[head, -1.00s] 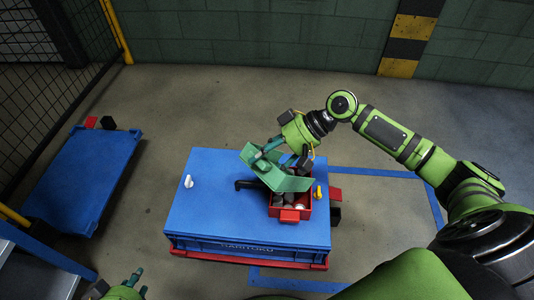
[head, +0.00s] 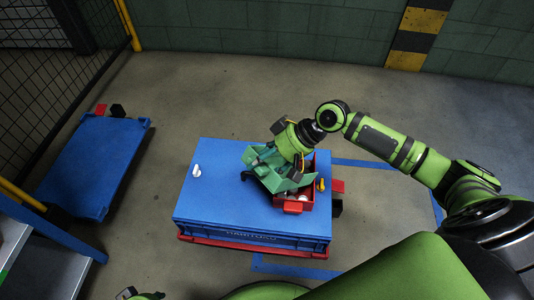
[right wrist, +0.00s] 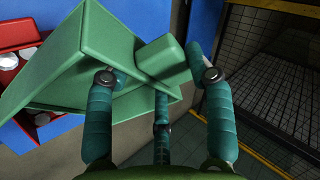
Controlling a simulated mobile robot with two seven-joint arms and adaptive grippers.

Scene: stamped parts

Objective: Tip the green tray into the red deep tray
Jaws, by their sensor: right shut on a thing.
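The green tray (head: 268,178) is held tilted above the left part of the red deep tray (head: 309,198). My right gripper (head: 270,158) is shut on the green tray; the right wrist view (right wrist: 160,82) shows its fingers around the block-shaped grip (right wrist: 162,56). The green tray's inside is mostly hidden. The red deep tray stands on the blue crate lid; pale and dark round parts show in it, and part of it shows in the right wrist view (right wrist: 12,62). My left gripper (head: 138,294) barely shows at the bottom edge, fingers cut off.
The blue crate (head: 225,212) carries a white piece (head: 196,171), a black hooked piece (head: 246,176) and a yellow piece (head: 320,184). Red and black blocks (head: 337,186) are at its right side. A blue platform (head: 95,165) stands left; floor between is clear.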

